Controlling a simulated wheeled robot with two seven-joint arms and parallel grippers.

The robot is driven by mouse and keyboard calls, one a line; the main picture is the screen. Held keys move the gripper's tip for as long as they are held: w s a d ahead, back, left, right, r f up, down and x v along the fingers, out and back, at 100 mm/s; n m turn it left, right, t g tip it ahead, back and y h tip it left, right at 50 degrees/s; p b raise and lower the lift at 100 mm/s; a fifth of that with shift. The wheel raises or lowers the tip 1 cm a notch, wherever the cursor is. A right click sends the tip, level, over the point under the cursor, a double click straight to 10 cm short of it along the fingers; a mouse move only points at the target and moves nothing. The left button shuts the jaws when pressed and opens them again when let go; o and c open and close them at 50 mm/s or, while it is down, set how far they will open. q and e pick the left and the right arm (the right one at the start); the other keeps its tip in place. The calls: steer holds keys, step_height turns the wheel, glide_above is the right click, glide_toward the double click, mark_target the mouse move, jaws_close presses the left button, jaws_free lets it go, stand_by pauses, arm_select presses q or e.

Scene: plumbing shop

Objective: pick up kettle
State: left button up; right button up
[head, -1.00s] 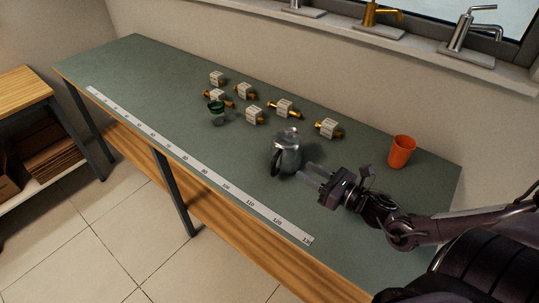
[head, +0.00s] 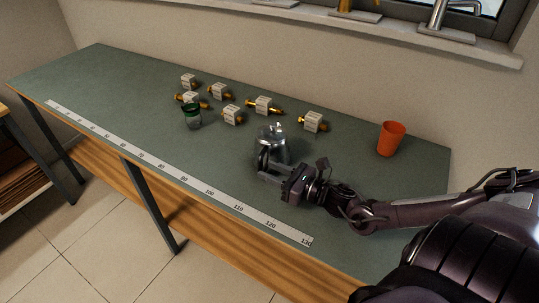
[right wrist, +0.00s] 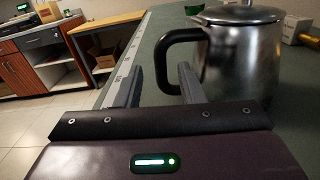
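The kettle (head: 272,141) is a shiny steel pot with a lid, standing upright on the green bench top. In the right wrist view the kettle (right wrist: 248,55) fills the upper right, and its black handle (right wrist: 163,62) points left. My right gripper (head: 266,170) is right at the kettle's near side in the head view. In the right wrist view its two fingers (right wrist: 158,72) are spread apart, with the handle showing between them. No grip on the handle shows. My left gripper is in neither view.
The bench (head: 130,80) carries a long printed ruler strip (head: 180,168) along its front edge. Several brass fittings with white labels (head: 263,105) and a dark green cup (head: 191,117) stand behind and left of the kettle. An orange cup (head: 391,139) stands at right. The bench's left end is clear.

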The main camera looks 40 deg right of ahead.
mark_target(260, 165)
steer(key=shift+x, duration=2)
steer(key=shift+f, duration=0.1)
jaws_close()
